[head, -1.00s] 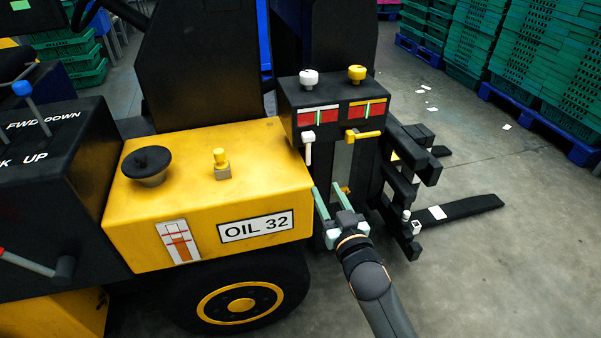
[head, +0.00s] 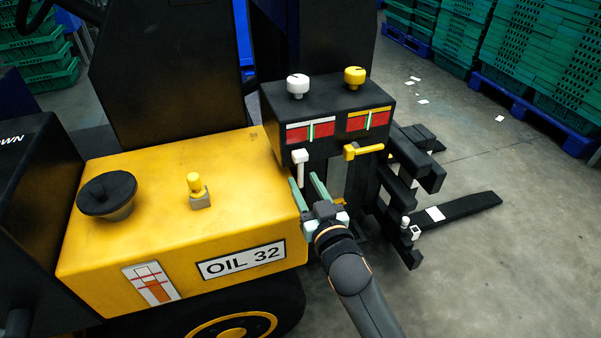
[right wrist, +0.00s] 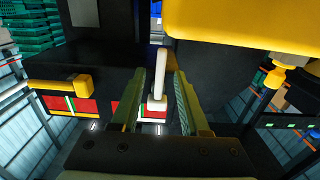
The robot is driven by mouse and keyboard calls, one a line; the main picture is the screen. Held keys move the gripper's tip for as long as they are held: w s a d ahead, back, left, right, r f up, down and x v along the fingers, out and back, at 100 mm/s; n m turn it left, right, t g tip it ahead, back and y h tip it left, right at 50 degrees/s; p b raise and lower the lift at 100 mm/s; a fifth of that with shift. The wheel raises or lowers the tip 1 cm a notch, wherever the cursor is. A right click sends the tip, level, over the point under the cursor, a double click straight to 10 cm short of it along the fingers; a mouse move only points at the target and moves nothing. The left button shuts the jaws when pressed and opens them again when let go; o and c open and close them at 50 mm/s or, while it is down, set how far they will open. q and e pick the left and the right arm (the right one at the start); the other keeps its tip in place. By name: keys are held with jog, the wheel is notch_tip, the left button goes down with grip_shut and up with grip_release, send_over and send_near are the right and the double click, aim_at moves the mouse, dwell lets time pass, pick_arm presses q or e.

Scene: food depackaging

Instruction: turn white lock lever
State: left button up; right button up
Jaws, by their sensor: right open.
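The white lock lever (head: 300,166) hangs down from the front of the black control box (head: 330,115), below the left red gauge. My right gripper (head: 305,183) is open just below and in front of it, fingers pointing up toward the box. In the right wrist view the white lever (right wrist: 160,75) shows between the two open fingers of my right gripper (right wrist: 160,90). I cannot tell whether either finger touches it. My left gripper is not in view.
A yellow lever (head: 362,151) sits right of the white one. White (head: 298,86) and yellow (head: 354,77) knobs stand on the box. The yellow oil housing (head: 180,220) is close on the left. Black forks (head: 460,210) reach out right, over open floor.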

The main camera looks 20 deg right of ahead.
jog(key=shift+w, duration=0.4)
jog(key=shift+c, duration=0.3)
grip_shut()
